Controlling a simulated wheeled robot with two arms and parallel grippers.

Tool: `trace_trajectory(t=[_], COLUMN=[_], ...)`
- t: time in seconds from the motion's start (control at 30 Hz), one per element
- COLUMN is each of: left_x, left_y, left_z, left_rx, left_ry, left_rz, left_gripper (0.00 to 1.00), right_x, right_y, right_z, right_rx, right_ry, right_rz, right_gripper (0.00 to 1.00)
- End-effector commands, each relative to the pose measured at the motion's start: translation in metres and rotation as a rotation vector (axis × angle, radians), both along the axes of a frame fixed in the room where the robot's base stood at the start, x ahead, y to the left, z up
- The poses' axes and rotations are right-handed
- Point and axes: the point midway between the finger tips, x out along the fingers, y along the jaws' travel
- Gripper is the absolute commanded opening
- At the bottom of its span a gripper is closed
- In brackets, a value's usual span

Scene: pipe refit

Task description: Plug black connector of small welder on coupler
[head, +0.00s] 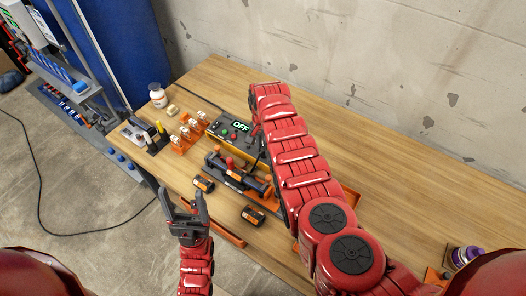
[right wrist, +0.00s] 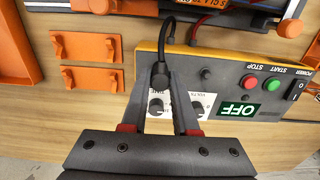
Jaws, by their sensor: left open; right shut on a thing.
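The small welder (head: 232,137) is a yellow-and-dark box on the table, its display reading OFF. In the right wrist view the welder (right wrist: 240,76) shows red and green buttons and two knobs. My right gripper (right wrist: 170,78) is shut on the black connector (right wrist: 160,72), whose black cable curves away at the top. The gripper is over the welder's edge. In the head view my right arm hides most of this. A fixture (head: 238,175) with a dark, orange-marked pipe part lies in front of the welder; I cannot tell the coupler in it clearly. My left gripper (head: 186,208) is open and empty near the table's front edge.
Two black-and-orange cylinders (head: 204,184) (head: 253,216) lie near the front. Orange holders (head: 188,131), a white bottle (head: 157,95) and a dark tool stand (head: 152,138) are at the left. The table's back right is clear. Orange brackets (right wrist: 88,47) show in the wrist view.

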Motion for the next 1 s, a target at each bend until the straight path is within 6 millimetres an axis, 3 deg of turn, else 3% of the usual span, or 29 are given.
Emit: trace_trajectory(t=[0.43, 1.0], left_x=[0.0, 0.0], left_y=[0.0, 0.0], left_z=[0.002, 0.023], left_rx=[0.0, 0.0], left_ry=[0.0, 0.0], left_rz=[0.0, 0.0], left_gripper=[0.73, 0.73], right_x=[0.0, 0.0], right_y=[0.0, 0.0], right_z=[0.002, 0.027], right_rx=[0.0, 0.0], right_ry=[0.0, 0.001], right_rz=[0.0, 0.0], right_gripper=[0.0, 0.0])
